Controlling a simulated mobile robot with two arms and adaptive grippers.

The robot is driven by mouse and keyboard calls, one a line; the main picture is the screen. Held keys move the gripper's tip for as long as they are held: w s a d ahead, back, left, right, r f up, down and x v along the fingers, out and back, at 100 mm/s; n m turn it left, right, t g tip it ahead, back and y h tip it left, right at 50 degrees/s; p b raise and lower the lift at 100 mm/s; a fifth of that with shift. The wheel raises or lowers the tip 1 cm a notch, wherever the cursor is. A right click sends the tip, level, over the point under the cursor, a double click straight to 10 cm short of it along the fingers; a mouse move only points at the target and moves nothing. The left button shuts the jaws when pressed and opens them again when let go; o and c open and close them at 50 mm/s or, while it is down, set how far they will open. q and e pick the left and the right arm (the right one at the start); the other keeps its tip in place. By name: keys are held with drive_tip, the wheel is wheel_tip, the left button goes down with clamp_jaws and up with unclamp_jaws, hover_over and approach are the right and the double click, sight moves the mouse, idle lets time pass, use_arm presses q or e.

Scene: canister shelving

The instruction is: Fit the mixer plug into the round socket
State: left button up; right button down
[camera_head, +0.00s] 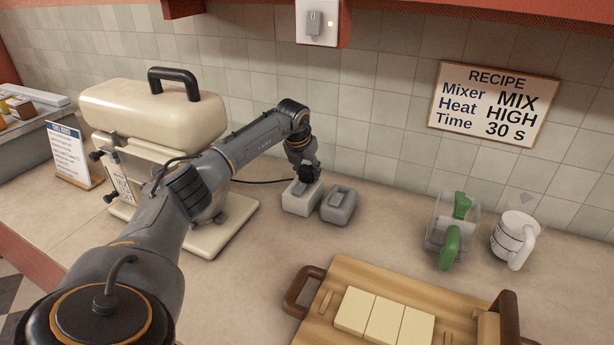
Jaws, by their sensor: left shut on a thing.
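The cream mixer (140,108) stands on the counter at left. Its thin dark cable (262,182) runs right to my left gripper (308,176). The left gripper is shut on the dark plug at the cable's end, which is mostly hidden by the fingers. The gripper is low over the back of a pale socket block (300,203). A grey block with rounded corners (338,207) sits just right of it. I cannot make out the shape of either opening, or whether the plug touches the pale block. My right gripper is not in view.
A wooden tray (350,275) with pale slabs is at front right. A clear container with green handles (450,232) and a white mug (512,240) stand at right. A recipe sign (490,102) and a switch (316,22) are on the wall.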

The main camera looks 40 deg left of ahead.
sight(307, 167)
use_arm(q)
drive_tip(key=shift+r+p, duration=1.75)
drive_tip(key=shift+r, duration=0.8)
